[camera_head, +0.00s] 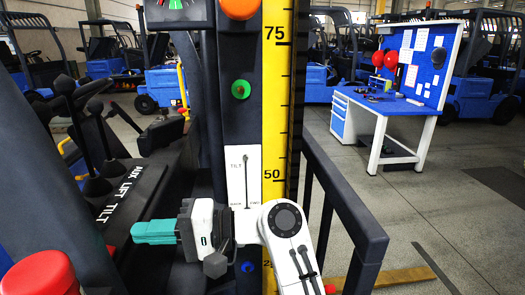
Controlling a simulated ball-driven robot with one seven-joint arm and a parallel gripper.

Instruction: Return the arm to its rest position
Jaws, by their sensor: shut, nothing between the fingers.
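My gripper (153,231) shows at the lower left of centre in the head view. Its teal fingers point left and are shut with nothing between them. My white arm comes up from the bottom edge and passes in front of the yellow scale post (276,130). The gripper is in front of the dark fixture, to the left of the white TILT plate (243,178). I cannot tell whether the gripper or the wrist touches anything there.
Black levers (97,186) stand on a panel marked AUX LIFT TILT at the left. A red knob (40,272) is at the lower left. A dark rail (345,205) runs along the right. A blue workbench (385,103) stands beyond, with open floor before it.

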